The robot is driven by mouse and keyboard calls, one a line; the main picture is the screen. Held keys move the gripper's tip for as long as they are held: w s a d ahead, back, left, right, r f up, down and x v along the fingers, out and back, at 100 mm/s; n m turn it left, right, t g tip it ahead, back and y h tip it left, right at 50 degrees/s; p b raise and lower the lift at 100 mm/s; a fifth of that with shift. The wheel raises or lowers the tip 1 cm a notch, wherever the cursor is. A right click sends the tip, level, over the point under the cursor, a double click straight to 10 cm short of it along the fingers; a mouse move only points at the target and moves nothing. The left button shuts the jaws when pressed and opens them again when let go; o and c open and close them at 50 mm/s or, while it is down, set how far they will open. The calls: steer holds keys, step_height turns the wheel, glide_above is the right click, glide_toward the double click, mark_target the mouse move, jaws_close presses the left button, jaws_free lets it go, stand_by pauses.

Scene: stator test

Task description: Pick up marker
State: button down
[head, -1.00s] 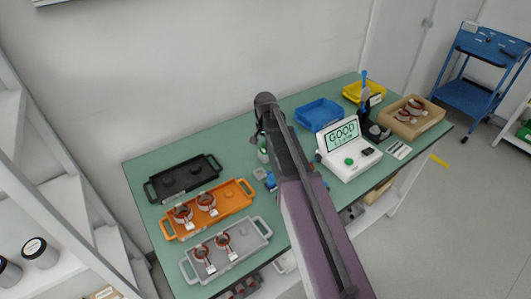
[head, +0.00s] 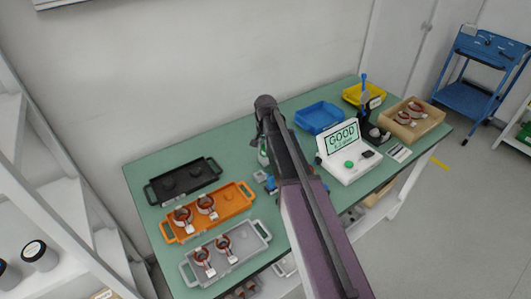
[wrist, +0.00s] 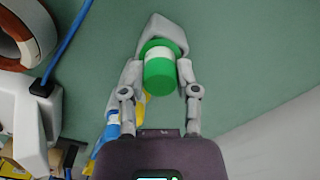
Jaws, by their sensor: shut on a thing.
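The marker (wrist: 160,77) is green with a white band. It lies between the two fingers of my gripper (wrist: 160,72) in the wrist view. The fingers press on it from left and right, so my gripper is shut on it. A pale grey piece (wrist: 168,32) shows just beyond the marker; I cannot tell whether it belongs to it. In the head view my arm covers most of the gripper area, and a small green and white patch shows beside the arm.
The green table (head: 240,164) holds a black tray (head: 182,181), an orange tray (head: 234,204) and a grey tray (head: 250,246) at left. A white test device (head: 346,170) reading GOOD, blue bin (head: 318,116), yellow bin (head: 374,98) and wooden box (head: 430,119) stand at right.

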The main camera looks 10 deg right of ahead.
steer(key=shift+r, duration=0.1)
step_height(320, 180, up, 10)
steer(key=p, duration=1)
stand_by(0.8)
steer(key=shift+a, duration=0.15)
